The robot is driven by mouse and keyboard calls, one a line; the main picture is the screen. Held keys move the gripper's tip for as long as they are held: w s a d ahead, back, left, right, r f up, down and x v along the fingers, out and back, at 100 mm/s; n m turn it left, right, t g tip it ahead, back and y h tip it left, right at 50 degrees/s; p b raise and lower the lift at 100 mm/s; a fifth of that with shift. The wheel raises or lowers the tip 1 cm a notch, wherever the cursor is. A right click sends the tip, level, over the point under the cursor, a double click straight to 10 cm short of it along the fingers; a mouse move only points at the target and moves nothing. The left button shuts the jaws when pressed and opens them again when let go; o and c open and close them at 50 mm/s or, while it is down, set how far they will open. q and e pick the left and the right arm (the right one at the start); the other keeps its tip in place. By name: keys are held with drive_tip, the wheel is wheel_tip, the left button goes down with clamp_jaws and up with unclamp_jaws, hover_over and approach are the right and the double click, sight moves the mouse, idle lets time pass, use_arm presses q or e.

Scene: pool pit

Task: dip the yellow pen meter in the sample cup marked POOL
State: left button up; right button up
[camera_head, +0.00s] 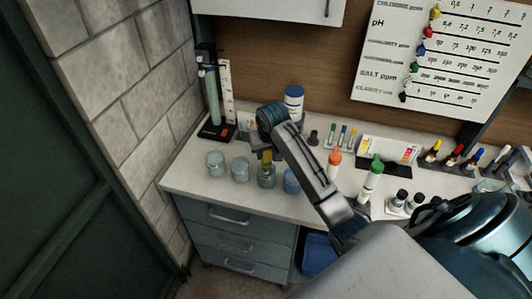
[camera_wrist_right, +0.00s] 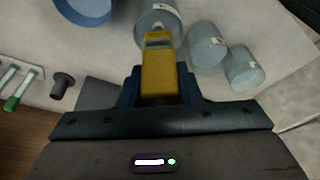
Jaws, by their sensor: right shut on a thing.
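My right gripper (camera_head: 264,148) is shut on the yellow pen meter (camera_head: 265,157), which points down over a clear sample cup (camera_head: 266,179). In the right wrist view the meter (camera_wrist_right: 160,72) sits between the jaws of the gripper (camera_wrist_right: 160,98), and its far end overlaps the cup (camera_wrist_right: 148,18). I cannot tell whether its tip is inside the cup or just above it. Two more clear cups (camera_head: 215,163) (camera_head: 240,170) stand to the left, and they also show in the wrist view (camera_wrist_right: 207,45) (camera_wrist_right: 243,68). No POOL marking is readable. My left gripper is not in view.
A blue cup (camera_head: 291,184) stands close right of the cup under the meter. Behind are a stand with a tube (camera_head: 213,100) and a white jar with a blue lid (camera_head: 293,100). Bottles with orange (camera_head: 335,158) and green (camera_head: 376,168) caps stand further right. The counter's left front is clear.

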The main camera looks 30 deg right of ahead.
drive_tip(key=shift+r, duration=3.9)
